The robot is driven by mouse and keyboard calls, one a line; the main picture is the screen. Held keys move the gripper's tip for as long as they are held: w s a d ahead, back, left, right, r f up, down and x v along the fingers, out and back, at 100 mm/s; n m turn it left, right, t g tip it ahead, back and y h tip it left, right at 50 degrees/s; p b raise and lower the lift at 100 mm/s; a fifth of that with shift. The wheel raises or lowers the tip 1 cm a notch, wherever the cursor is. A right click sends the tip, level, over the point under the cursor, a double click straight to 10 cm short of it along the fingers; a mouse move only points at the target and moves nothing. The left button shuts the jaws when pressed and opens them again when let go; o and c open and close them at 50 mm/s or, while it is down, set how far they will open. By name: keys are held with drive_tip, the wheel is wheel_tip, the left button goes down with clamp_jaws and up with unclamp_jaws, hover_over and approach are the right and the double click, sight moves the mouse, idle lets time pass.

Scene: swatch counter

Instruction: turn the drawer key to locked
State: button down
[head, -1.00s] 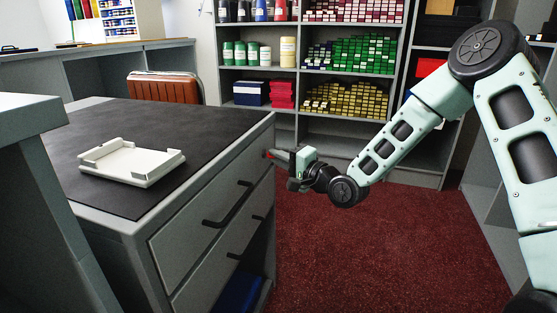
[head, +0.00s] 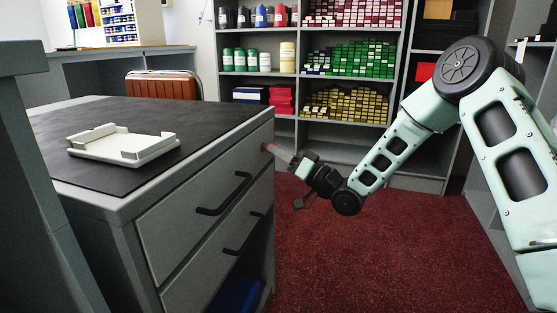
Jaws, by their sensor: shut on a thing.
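The drawer key (head: 270,148) shows as a small red spot at the upper far end of the drawer front (head: 205,195), near the counter's corner. My gripper (head: 280,154) reaches to it from the right, with its fingers shut on the key. The fingers hide most of the key, and its lock is too small to make out. I cannot tell which way the key is turned. The top drawer looks closed, with a dark bar handle (head: 224,195).
A white tray (head: 125,147) lies on the counter's dark mat (head: 210,117). A second handle (head: 243,235) is below. Shelves of coloured stock (head: 345,78) stand behind, a brown case (head: 163,87) at the back left. Red carpet (head: 350,255) is open beside the drawers.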

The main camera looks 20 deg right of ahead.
drive_tip(key=n+g+y+b, duration=0.1)
drive_tip(key=n, duration=0.1)
drive_tip(key=n+g+y+b, duration=0.1)
drive_tip(key=n, duration=0.2)
drive_tip(key=n+g+y, duration=0.1)
drive_tip(key=n, duration=0.2)
drive_tip(key=shift+w+d+f+y+b, duration=0.1)
drive_tip(key=shift+w+f+y+b, duration=0.1)
drive_tip(key=shift+y+b, duration=0.15)
drive_tip(key=shift+r+n, duration=0.1)
drive_tip(key=shift+n, duration=0.4)
drive_tip(key=c, duration=1.5)
unclamp_jaws()
drive_tip(key=shift+c, duration=0.2)
drive_tip(key=shift+d, duration=0.1)
drive_tip(key=p+v, duration=0.4)
drive_tip(key=v, duration=1.3)
drive_tip(key=shift+s+d, duration=0.1)
